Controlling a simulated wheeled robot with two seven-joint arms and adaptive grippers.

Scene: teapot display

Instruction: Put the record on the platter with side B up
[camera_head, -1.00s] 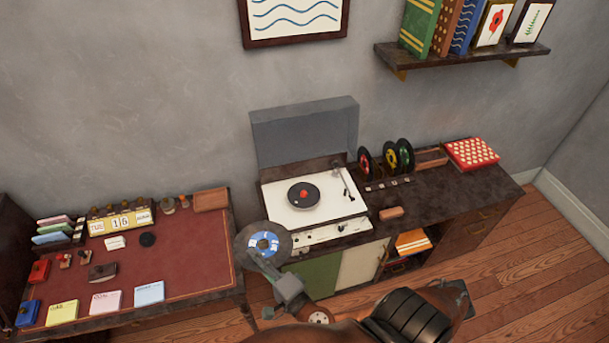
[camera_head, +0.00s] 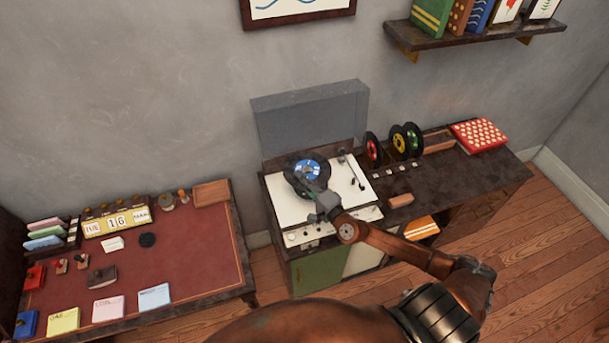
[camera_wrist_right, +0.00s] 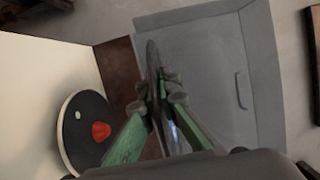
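The record, black with a blue label (camera_head: 308,170), is in front of the platter in the head view and hides most of it. My right gripper (camera_head: 322,196) is shut on the record's near edge. In the right wrist view the record (camera_wrist_right: 153,75) shows nearly edge-on between the green-padded fingers (camera_wrist_right: 160,95). The platter (camera_wrist_right: 72,150), dark with a red centre piece (camera_wrist_right: 101,131), lies bare to the left there, apart from the record. White marks on the label are too small to read, so I cannot tell the side. My left gripper is not in view.
The white record player (camera_head: 284,208) has its grey lid (camera_head: 310,120) raised behind. Its tonearm (camera_head: 352,170) is at the right of the deck. Several upright discs (camera_head: 397,142) and a red-and-white box (camera_head: 478,134) stand further right. A desk (camera_head: 190,250) is at left.

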